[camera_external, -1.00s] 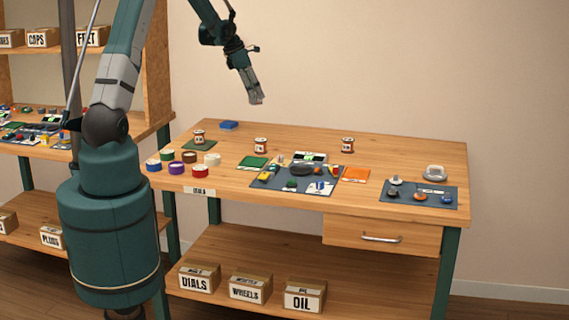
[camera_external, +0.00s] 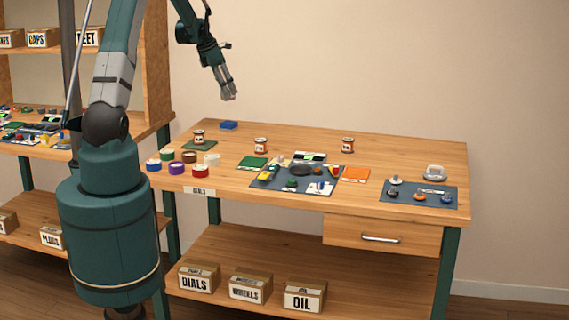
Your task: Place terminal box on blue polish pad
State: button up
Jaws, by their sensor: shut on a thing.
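My gripper (camera_external: 229,97) is in the air above the back left of the workbench, pointing down. It is shut on a small pale thing at its fingertips, which looks to be the terminal box; the fingers hide most of it.
The workbench (camera_external: 400,158) holds several tape rolls (camera_external: 177,168), small tins (camera_external: 260,145), a green pad (camera_external: 252,163), an orange pad (camera_external: 355,175) and dark mats with small parts (camera_external: 262,184). The bench around the blue pad is mostly clear.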

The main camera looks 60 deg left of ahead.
jog(key=shift+f, duration=3.15)
jog(key=shift+f+b, duration=0.45)
jog(key=shift+f, duration=1.4)
jog(key=shift+f, duration=0.15)
jog(key=o, duration=0.9)
jog(key=shift+p+v, duration=0.5)
jog(key=shift+v, duration=5.65)
